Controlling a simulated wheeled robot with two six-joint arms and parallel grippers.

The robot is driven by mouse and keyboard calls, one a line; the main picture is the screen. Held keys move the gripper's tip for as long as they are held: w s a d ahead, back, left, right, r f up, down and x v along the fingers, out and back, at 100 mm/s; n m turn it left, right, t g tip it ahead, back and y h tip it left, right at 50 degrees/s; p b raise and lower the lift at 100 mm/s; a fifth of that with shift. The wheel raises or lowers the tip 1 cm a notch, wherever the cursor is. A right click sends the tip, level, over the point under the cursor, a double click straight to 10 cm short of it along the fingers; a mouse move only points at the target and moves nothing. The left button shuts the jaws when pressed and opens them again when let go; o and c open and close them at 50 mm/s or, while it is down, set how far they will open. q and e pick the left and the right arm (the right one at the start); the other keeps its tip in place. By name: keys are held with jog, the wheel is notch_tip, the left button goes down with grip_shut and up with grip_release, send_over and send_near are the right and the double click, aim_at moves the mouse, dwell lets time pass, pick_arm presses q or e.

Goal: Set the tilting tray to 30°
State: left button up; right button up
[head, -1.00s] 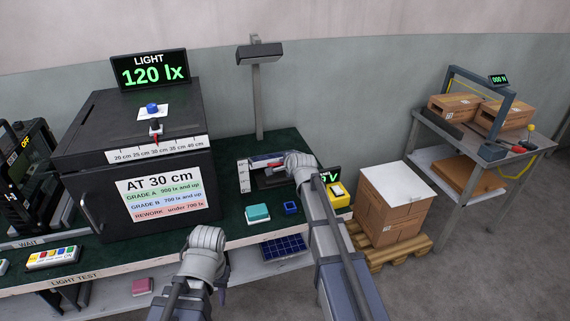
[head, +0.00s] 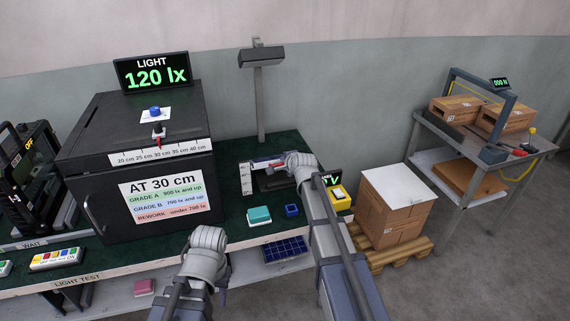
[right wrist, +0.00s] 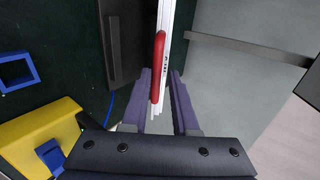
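The apparatus that appears to be the tilting tray (head: 246,181) stands on the green bench top below the lamp post. It has pale upright parts, a dark plate and a red handle (head: 268,164). My right arm covers its right side, and I cannot read its angle. In the right wrist view, the red handle (right wrist: 158,66) on a white bar lies between the two purple fingers of my right gripper (right wrist: 162,90). The fingers look parted, with a gap beside the bar. My left gripper (head: 222,278) hangs in front of the bench edge, mostly hidden by its own wrist.
A black light box (head: 140,178) with a 120 lx display (head: 156,76) stands to the left. A teal block (head: 259,216), a blue open cube (head: 292,210) and a yellow box (head: 341,200) sit near the tray. A carton (head: 397,212) stands right of the bench.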

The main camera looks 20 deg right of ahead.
jog(key=p+v, duration=0.4)
jog(key=v, duration=0.3)
jog(key=shift+s+r, duration=0.25)
jog(key=shift+s, duration=0.05)
jog(key=s+a+f+n+g+y+p, duration=0.1)
jog(key=s+a+f+n+g, duration=0.2)
jog(key=s+a+n, duration=0.3)
jog(key=s+a+f+n+g, duration=0.3)
jog(key=s+a+n, duration=0.1)
jog(key=s+a, duration=0.35)
jog(key=s+a+f+n+g+h, duration=0.1)
jog(key=s+n+g, duration=0.1)
jog(key=s+n, duration=0.3)
jog(key=s+a+n+g+h+p, duration=0.1)
jog(key=s+n, duration=0.5)
jog(key=s, duration=0.8)
jog(key=a+g, duration=0.1)
jog(key=g, duration=0.1)
jog(key=shift+a+f+g+h, duration=0.3)
jog(key=shift+f+h, duration=0.1)
